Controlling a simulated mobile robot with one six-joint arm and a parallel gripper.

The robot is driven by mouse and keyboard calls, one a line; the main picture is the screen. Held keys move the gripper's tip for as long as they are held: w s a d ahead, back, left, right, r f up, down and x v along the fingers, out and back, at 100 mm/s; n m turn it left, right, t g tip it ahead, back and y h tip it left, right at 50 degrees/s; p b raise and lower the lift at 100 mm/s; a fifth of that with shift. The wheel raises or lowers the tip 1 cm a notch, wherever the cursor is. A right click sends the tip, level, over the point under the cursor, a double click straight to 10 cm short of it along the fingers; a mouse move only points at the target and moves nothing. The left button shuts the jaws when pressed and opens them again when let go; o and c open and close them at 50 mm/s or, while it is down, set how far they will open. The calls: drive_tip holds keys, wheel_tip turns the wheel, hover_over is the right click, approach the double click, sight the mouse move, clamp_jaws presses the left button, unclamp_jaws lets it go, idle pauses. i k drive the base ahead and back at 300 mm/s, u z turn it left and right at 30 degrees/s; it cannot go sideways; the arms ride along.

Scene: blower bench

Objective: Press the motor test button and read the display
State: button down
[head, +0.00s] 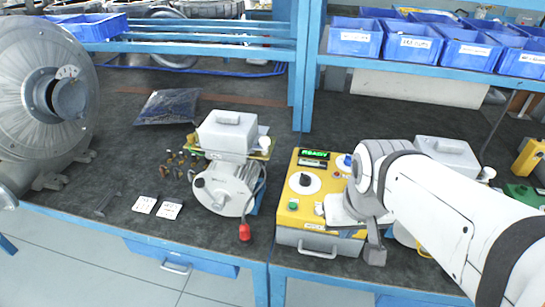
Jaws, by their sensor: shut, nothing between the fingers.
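A yellow test box (287,219) stands on the bench right of centre. Its display (314,153) is lit and shows green text that reads READY. A black knob on a white dial (304,182) is below it. A green button (293,205) is at the lower left of the panel. A small red button (337,174) is at the right. Which one is the motor test button cannot be told from labels. My gripper (374,255) is shut and empty, at the box's front right corner. My arm hides the right part of the panel.
A grey motor (225,187) with a cable and red plug (244,232) stands left of the box. A large blower housing (38,85) is at far left. Blue bins (355,41) fill the shelf above.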

sight(292, 206)
drive_tip(key=u, duration=0.95)
drive_tip(key=k, duration=1.05)
drive_tip(key=z, duration=0.7)
drive_tip(key=i, duration=1)
drive_tip(key=z, duration=0.05)
